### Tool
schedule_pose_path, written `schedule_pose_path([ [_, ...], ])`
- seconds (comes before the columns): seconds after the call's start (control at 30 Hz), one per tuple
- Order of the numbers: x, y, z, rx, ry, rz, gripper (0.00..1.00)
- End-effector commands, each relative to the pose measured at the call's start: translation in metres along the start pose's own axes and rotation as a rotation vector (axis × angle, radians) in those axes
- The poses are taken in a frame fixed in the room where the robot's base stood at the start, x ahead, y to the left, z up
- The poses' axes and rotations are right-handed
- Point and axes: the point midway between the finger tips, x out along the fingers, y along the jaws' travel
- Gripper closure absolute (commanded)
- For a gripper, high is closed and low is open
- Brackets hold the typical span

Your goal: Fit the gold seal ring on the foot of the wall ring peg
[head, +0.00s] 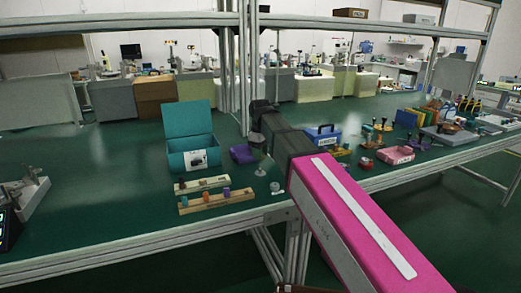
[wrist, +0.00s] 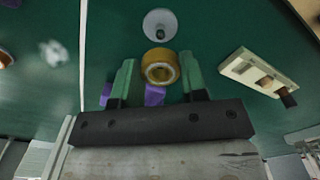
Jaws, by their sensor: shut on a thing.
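The gold seal ring (wrist: 161,67) is between the green fingertips of my gripper (wrist: 158,62), which is shut on it. Its opening shows in the wrist view. Ahead of it in that view is a pale round disc with a dark upright post, which I take as the wall ring peg (wrist: 160,25). The ring is apart from the post in the picture; its height above the disc is hard to judge. In the head view my gripper (head: 258,146) hangs over the bench near the peg's pale disc (head: 261,171). The ring cannot be made out there.
A cream rack (head: 203,184) and a wooden rack with coloured pieces (head: 217,201) lie left of the peg. A teal box (head: 190,140) and a purple item (head: 243,154) stand behind. A small whitish part (head: 276,188) is close on the right. The bench's left middle is clear.

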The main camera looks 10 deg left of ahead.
Motion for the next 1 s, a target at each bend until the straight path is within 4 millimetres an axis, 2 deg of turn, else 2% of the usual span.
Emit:
schedule_pose_path([
  [0.43, 0.035, 0.0, 0.0, 0.0, 0.0, 0.0, 0.84],
  [1.0, 0.038, 0.0, 0.0, 0.0, 0.0, 0.0, 0.84],
])
